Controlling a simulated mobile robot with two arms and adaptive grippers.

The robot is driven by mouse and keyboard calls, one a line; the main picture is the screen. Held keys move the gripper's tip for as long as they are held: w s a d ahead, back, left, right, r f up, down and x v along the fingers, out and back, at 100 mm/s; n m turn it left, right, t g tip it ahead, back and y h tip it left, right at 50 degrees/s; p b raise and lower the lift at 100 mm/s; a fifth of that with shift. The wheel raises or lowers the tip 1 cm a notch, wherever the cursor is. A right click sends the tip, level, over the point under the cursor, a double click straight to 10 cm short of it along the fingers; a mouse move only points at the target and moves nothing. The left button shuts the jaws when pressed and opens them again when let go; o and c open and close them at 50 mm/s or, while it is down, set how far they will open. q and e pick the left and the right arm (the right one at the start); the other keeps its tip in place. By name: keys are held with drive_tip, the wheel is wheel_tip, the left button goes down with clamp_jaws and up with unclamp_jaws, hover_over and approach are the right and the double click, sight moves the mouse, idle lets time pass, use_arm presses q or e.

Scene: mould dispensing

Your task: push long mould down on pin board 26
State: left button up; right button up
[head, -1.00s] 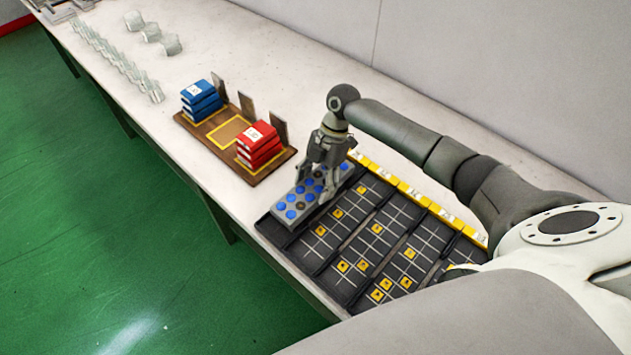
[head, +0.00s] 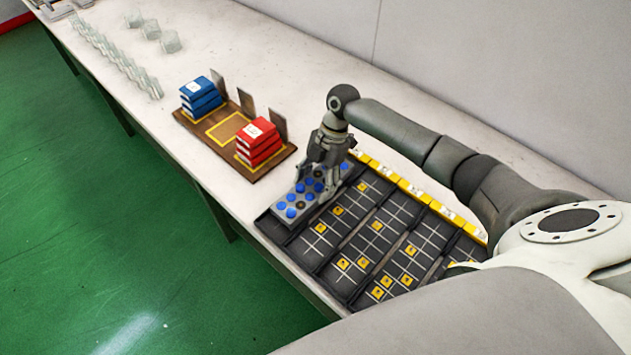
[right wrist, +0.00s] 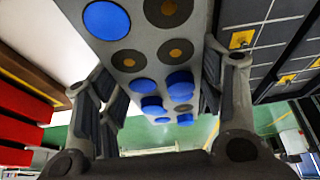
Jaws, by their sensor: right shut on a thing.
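The long mould (head: 291,212) is a grey block with blue round caps and a few dark holes on top. It lies along the leftmost strip of the dark pin board (head: 316,244). My right gripper (head: 318,191) reaches down over the mould and is shut on it across its width. In the right wrist view the mould (right wrist: 148,62) runs between the two fingers of the gripper (right wrist: 165,105). The mould's underside and its contact with the board are hidden. I cannot read a number 26. My left gripper is out of view.
More board strips with yellow numbered squares lie to the right. A brown wooden tray (head: 259,174) with blue boxes (head: 201,97) and red boxes (head: 258,143) stands to the left. Clear containers (head: 150,32) stand far back. White table between them is free.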

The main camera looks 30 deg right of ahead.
sight(316, 184)
drive_tip(key=shift+r, duration=0.15)
drive_tip(key=shift+r+p, duration=3.35)
drive_tip(key=shift+r, duration=0.4)
drive_tip(key=shift+f, duration=0.1)
